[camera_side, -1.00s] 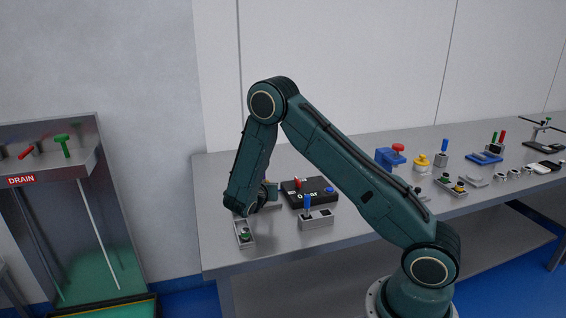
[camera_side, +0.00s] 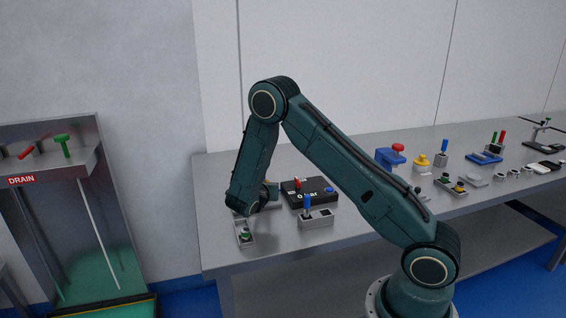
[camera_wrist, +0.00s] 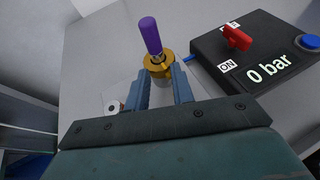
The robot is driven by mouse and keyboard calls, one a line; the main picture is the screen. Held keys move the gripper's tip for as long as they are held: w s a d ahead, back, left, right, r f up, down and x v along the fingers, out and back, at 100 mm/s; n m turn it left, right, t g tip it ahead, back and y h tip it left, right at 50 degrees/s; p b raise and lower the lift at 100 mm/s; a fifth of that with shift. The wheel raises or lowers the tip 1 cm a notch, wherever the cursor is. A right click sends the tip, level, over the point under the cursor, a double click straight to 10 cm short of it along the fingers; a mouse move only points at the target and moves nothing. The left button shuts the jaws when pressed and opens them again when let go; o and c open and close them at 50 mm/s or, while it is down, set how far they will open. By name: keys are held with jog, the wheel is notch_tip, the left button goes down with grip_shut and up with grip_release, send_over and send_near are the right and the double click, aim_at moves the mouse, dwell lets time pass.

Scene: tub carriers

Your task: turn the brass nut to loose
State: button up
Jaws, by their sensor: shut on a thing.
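The brass nut (camera_wrist: 158,67) shows at the top middle of the wrist view, with a purple handle (camera_wrist: 150,36) standing up from it. My gripper (camera_wrist: 161,78) has its two blue fingers on either side of the nut and is shut on it. The fingers cover part of the nut's lower sides.
A black box reading "0 bar" (camera_wrist: 265,72) lies close to the right of the nut, with a red lever (camera_wrist: 236,38) by an ON label and a blue button (camera_wrist: 311,42).

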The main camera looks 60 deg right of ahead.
jog(key=shift+s+d, duration=0.1)
jog(key=shift+d, duration=0.1)
jog(key=shift+s+d+n+t+y, duration=0.15)
jog(key=shift+n+t+y, duration=0.2)
jog(key=shift+n+t, duration=0.2)
jog(key=shift+s+d+n+t+y, duration=0.15)
jog(key=shift+n+t+y, duration=0.2)
jog(key=shift+n+t, duration=0.2)
jog(key=shift+s+d+n+t+y, duration=0.1)
jog(key=shift+s+n+t+y, duration=0.05)
jog(key=shift+n+t+y, duration=0.45)
jog(key=shift+s+d+n+t+y, duration=0.15)
jog(key=shift+n+t+y, duration=0.3)
jog(key=shift+n, duration=0.15)
jog(key=shift+s+d+n+t+y, duration=0.1)
jog(key=shift+d+n+t+y, duration=0.05)
jog(key=shift+n+t+y, duration=0.4)
jog(key=o, duration=0.8)
jog(key=shift+s+a, duration=0.1)
jog(key=shift+a, duration=0.05)
